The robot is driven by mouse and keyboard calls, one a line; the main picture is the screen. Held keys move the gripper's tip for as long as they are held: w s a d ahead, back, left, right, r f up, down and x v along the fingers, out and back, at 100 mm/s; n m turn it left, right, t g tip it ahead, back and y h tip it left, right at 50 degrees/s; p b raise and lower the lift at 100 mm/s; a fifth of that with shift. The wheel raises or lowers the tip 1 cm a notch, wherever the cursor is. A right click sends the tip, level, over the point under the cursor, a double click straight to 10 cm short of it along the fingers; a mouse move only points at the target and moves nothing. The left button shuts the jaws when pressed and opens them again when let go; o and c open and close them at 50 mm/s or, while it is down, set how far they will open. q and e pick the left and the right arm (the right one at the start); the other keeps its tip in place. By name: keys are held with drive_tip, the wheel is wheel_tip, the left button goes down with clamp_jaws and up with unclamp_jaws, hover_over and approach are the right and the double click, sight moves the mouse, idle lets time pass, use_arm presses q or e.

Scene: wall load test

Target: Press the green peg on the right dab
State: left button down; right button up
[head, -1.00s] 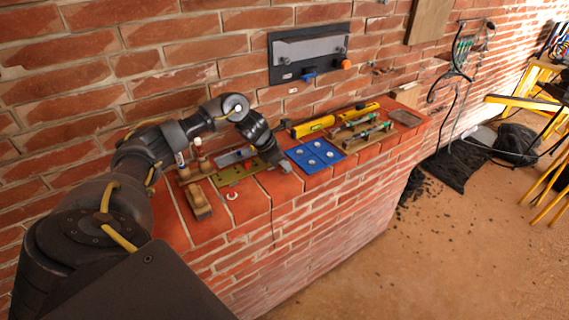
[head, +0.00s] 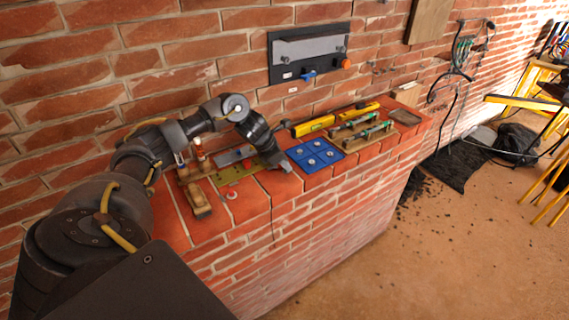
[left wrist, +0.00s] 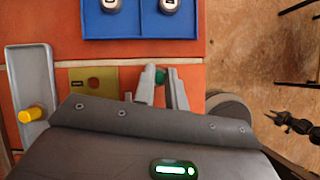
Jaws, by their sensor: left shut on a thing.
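My left gripper (head: 283,167) is low over the brick ledge, just left of the blue tray (head: 303,168). In the left wrist view the fingers of my left gripper (left wrist: 164,84) are shut on the green peg (left wrist: 160,75), of which only a small part shows between them. The blue tray (left wrist: 150,37) lies beyond the fingertips in that view, with pale round pieces on it. A dark board (head: 273,62) with a grey plate (head: 310,50) is on the brick wall. I cannot make out the right dab. My right gripper is not in view.
An olive plate (left wrist: 75,85) and a grey tray (left wrist: 45,70) with a yellow peg (left wrist: 33,114) lie left of the gripper. A wooden brush (head: 201,203), yellow level (head: 313,126) and clamps (head: 368,133) share the ledge. Open floor is to the right.

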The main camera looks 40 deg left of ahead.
use_arm(q)
drive_tip(key=shift+f, duration=0.2)
idle(0.6)
drive_tip(key=c, duration=1.4)
unclamp_jaws()
drive_tip(key=shift+o, duration=0.5)
drive_tip(key=shift+o, duration=0.9)
drive_tip(key=shift+r, duration=0.1)
drive_tip(key=shift+r+p, duration=1.85)
drive_tip(key=shift+r, duration=1.1)
drive_tip(key=shift+s+f, duration=0.1)
